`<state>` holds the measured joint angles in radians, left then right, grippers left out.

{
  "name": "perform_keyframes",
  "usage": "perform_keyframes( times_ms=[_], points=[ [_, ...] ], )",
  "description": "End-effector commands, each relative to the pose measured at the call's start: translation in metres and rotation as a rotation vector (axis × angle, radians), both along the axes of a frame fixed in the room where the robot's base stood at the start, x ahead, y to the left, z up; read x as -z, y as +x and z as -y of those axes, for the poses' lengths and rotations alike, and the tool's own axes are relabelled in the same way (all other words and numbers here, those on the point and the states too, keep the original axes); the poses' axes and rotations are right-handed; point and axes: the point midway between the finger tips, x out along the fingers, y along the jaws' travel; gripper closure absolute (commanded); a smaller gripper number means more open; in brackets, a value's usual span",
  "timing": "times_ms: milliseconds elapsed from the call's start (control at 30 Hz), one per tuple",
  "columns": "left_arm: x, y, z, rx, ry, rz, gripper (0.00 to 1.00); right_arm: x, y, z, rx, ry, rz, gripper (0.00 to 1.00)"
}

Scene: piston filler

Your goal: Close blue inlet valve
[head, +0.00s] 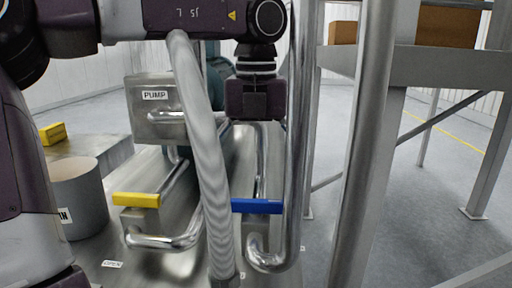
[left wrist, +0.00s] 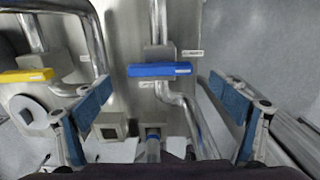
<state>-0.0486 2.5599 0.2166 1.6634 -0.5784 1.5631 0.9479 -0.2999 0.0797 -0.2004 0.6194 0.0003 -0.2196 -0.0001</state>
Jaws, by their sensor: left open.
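The blue valve handle (head: 257,206) sits low in the middle of the head view, on a metal valve body in a steel pipe. It is partly hidden by the pipes in front. In the left wrist view the blue handle (left wrist: 160,69) lies level, across the line of its pipe. My left gripper (left wrist: 168,97) is open and empty. Its two blue-padded fingers stand wide apart, on either side of the handle's line, not touching it. In the head view the gripper body is above the handle, and its fingertips cannot be made out. My right gripper is not in view.
A yellow valve handle (head: 137,200) is to the left on a parallel pipe. A PUMP box (head: 158,108) stands behind it. A ribbed hose (head: 203,150) and upright steel pipes (head: 301,130) cross in front. A grey cylinder (head: 78,196) is at left. A metal frame (head: 362,150) stands right.

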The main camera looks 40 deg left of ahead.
Motion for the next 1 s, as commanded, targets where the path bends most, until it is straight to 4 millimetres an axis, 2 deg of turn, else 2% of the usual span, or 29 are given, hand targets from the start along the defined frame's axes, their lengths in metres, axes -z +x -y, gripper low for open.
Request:
perform_keyframes(
  times_ms=[33, 200, 400, 600, 1000],
  points=[
    [-0.013, 0.001, 0.0, -0.001, -0.001, 0.005, 0.1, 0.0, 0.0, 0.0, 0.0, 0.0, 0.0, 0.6],
    [-0.046, 0.001, 0.0, -0.001, -0.001, 0.003, 0.1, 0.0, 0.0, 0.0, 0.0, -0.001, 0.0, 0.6],
    [-0.071, 0.001, 0.0, -0.001, 0.001, 0.002, 0.1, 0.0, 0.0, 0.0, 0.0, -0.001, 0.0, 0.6],
    [-0.079, 0.0, 0.0, -0.001, 0.001, 0.0, 0.1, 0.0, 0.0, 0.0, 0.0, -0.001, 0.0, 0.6],
    [-0.079, 0.0, 0.0, -0.001, 0.001, 0.001, 0.1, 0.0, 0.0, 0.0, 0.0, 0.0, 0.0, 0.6]
  ],
)
